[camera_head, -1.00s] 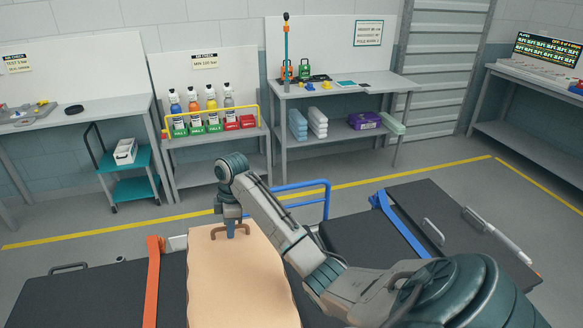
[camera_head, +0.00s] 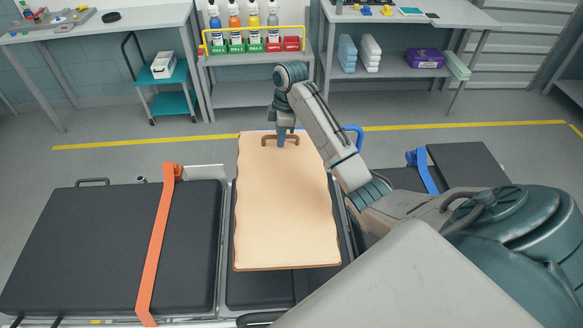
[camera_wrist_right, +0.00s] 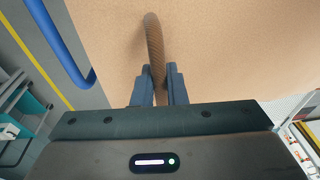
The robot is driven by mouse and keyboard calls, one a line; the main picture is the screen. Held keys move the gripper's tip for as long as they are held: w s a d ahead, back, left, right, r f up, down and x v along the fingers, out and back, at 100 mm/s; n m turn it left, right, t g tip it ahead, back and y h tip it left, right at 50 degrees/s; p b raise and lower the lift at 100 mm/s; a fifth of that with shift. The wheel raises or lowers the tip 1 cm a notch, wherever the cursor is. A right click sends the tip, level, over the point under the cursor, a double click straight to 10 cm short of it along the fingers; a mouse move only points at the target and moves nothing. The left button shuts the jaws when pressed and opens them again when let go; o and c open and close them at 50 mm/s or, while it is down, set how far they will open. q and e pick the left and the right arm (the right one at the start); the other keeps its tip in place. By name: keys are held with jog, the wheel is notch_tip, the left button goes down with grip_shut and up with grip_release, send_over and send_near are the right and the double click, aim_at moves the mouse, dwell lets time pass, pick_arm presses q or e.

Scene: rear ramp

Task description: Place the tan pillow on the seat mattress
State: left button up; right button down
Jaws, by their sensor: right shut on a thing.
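The tan pillow (camera_head: 287,205) is a large flat tan slab with a brown handle (camera_head: 268,141) at its far end. My right gripper (camera_head: 281,143) is shut on this handle; in the right wrist view the fingers (camera_wrist_right: 160,85) close around the brown loop (camera_wrist_right: 153,45). The pillow is above the middle dark mattress (camera_head: 265,287), whose near end shows below it. I cannot tell whether the pillow touches it, or which mattress is the seat one. My left gripper is not in view.
A dark mattress (camera_head: 75,240) with an orange strap (camera_head: 157,240) lies left. Another dark pad (camera_head: 465,168) with a blue strap (camera_head: 425,170) lies right. A blue rail (camera_head: 355,132) stands behind my right arm. Shelves (camera_head: 258,58) and a teal cart (camera_head: 165,103) stand at the back.

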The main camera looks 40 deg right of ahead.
aim_at(283, 152)
jog(key=shift+d+f+b, duration=0.35)
jog(key=shift+f+b, duration=0.25)
jog(key=shift+f, duration=0.15)
jog(key=shift+a+f+b, duration=0.3)
jog(key=shift+f+b, duration=0.15)
jog(key=shift+b, duration=0.15)
notch_tip(283, 152, down, 3)
jog(key=b, duration=0.2)
jog(key=shift+d+r+b, duration=0.1)
jog(key=shift+d+b, duration=0.05)
jog(key=shift+b, duration=0.2)
jog(key=shift+f+b, duration=0.95)
jog(key=shift+b, duration=0.05)
jog(key=p, duration=0.3)
jog(key=shift+r+g, duration=0.35)
jog(key=shift+g, duration=0.05)
jog(key=shift+f+p, duration=0.2)
jog(key=shift+p, duration=0.1)
notch_tip(283, 152, down, 6)
jog(key=shift+r+p, duration=0.25)
jog(key=shift+p, duration=0.05)
jog(key=shift+f+p, duration=0.4)
jog(key=shift+f, duration=2)
jog(key=c, duration=1.5)
grip_release()
jog(key=shift+o, duration=0.2)
jog(key=shift+r, duration=0.1)
